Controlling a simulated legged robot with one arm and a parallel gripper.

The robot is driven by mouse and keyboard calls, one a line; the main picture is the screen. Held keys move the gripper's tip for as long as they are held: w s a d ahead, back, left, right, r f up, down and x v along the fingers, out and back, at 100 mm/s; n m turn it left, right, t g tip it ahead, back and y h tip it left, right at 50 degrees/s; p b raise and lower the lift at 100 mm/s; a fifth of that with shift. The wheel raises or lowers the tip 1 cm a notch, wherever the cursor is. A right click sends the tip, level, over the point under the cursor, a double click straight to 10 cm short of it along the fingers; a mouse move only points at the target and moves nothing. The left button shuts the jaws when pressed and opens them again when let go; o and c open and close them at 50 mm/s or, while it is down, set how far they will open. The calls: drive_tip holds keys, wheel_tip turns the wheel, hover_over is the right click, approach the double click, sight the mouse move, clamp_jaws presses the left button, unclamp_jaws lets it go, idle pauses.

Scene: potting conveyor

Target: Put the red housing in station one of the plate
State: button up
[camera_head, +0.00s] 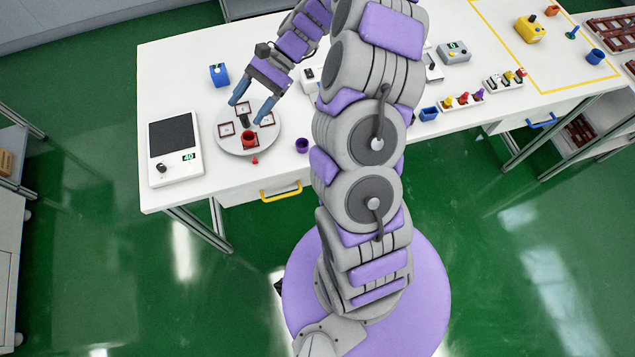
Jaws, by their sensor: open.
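The red housing (249,138) is a small open-topped cup. It stands upright at the front of the round grey plate (233,145), over or near the front station; I cannot tell how exactly it is seated. The plate has dark square station frames at its back (243,107), left and right, and a short dark post (244,121) at its middle. A small red marker (255,160) sits by the plate's front edge. My gripper (250,108) has its two blue fingers spread over the back of the plate. It is open and empty, behind the red housing and apart from it.
A device with a dark panel (173,138) stands left of the plate, a blue block (219,75) behind it. A purple cup (302,145) stands to the right. My arm hides the middle of the table.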

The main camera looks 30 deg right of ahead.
drive_tip(key=s+a+r+n+g+h, duration=0.2)
drive_tip(key=s+a+r+n+h, duration=0.45)
drive_tip(key=s, duration=0.65)
drive_tip(key=s+d+r+n+t+h, duration=0.1)
drive_tip(key=s+d+n+h, duration=0.1)
drive_tip(key=s, duration=0.6)
drive_tip(key=s+d+r+n+t+h, duration=0.1)
drive_tip(key=s+d+r+n+h, duration=0.1)
drive_tip(key=s, duration=0.7)
drive_tip(key=shift+s+d+n+h, duration=0.15)
drive_tip(key=shift+s+n+h, duration=0.15)
drive_tip(key=shift+n+h, duration=0.35)
